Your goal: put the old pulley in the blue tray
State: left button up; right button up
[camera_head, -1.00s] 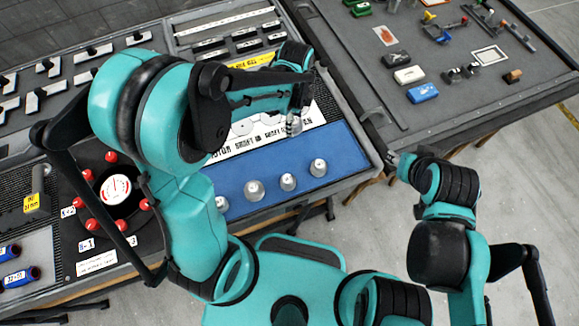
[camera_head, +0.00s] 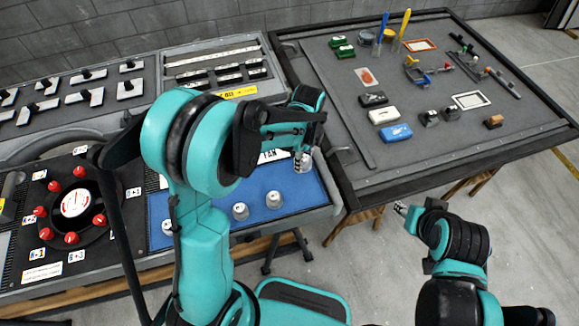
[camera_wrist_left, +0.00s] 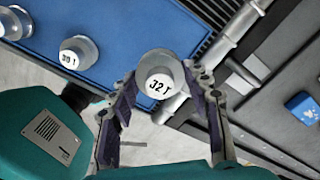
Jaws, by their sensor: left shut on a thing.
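My left gripper (camera_head: 302,160) is shut on a silver pulley (camera_head: 304,165), held up over the right end of the blue tray (camera_head: 312,193). In the left wrist view the pulley (camera_wrist_left: 160,80) sits between the two fingers with its marked top face showing, which reads about "32 T". Similar silver pulleys (camera_head: 274,200) stand in a row along the front of the tray; one with a marked top also shows in the left wrist view (camera_wrist_left: 78,50). My arm hides part of the tray. My right gripper (camera_head: 402,209) is low at the right, apart from both tables; its jaw state is unclear.
A dark table (camera_head: 330,100) at the right holds a blue box (camera_head: 395,133), a white box (camera_head: 383,116) and tools. A dial with red knobs (camera_head: 75,204) is at the left. Several black-and-white handles (camera_head: 90,97) lie behind. Open floor lies in front of the right table.

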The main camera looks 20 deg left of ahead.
pick_arm(q)
jog(key=w+a+f, duration=0.2)
jog(key=a, duration=0.1)
jog(key=shift+w+f+b, duration=0.3)
jog(key=shift+w+b, duration=0.05)
notch_tip(320, 180, down, 4)
jog(key=shift+r+b, duration=0.25)
jog(key=shift+b, duration=0.4)
jog(key=shift+f, duration=0.2)
jog(key=shift+f, duration=0.15)
jog(key=o, duration=1.2)
jog(key=shift+o, duration=0.2)
